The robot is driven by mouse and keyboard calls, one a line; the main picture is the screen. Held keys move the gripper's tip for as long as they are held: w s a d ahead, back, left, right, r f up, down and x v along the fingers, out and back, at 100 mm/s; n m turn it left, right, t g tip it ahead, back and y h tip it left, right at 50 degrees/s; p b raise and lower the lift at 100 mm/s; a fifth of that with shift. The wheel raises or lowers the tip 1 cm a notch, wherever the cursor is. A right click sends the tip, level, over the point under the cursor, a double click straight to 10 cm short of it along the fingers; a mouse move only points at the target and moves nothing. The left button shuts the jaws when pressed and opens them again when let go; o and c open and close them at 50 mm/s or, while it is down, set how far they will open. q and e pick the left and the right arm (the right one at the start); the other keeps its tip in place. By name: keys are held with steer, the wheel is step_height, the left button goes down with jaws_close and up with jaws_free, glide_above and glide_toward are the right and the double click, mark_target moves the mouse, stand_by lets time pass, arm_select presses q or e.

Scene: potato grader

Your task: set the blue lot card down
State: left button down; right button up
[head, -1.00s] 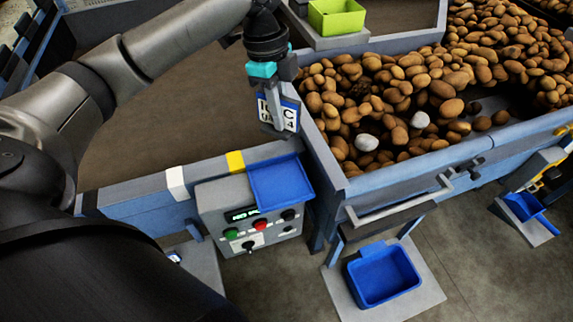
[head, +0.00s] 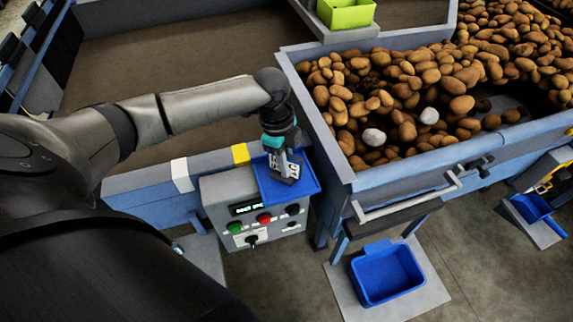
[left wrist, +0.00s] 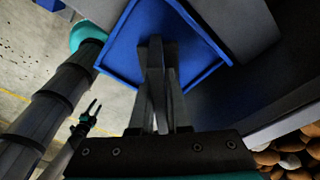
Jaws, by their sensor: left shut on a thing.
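My left gripper (head: 286,176) points down over the blue tray (head: 312,186) on top of the control box. It is shut on the blue lot card (head: 283,161), whose white face with dark marks shows in small part between the fingers. I cannot tell whether the card touches the tray. In the left wrist view the closed fingers (left wrist: 156,62) stand in front of the tray (left wrist: 117,62), and the card is not clearly seen there. My right gripper (left wrist: 90,112) shows small at the left of that view, its fingers apart and empty.
The control box (head: 240,222) carries buttons and a display. To its right is the potato bin (head: 400,180) with a rail handle (head: 410,205). A blue bin (head: 388,275) stands below. A green container (head: 346,14) sits at the back.

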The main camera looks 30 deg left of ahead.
arm_select(q)
steer(key=shift+f, duration=0.3)
steer(key=shift+f, duration=0.2)
steer(key=c, duration=0.9)
jaws_free()
steer(key=shift+r, duration=0.1)
steer(key=r, duration=0.4)
steer(key=a+r, duration=0.1)
steer(key=r, duration=0.3)
steer(key=r+p, duration=0.1)
steer(key=r, duration=0.3)
steer(key=shift+a+r, duration=0.1)
steer(key=shift+a, duration=0.3)
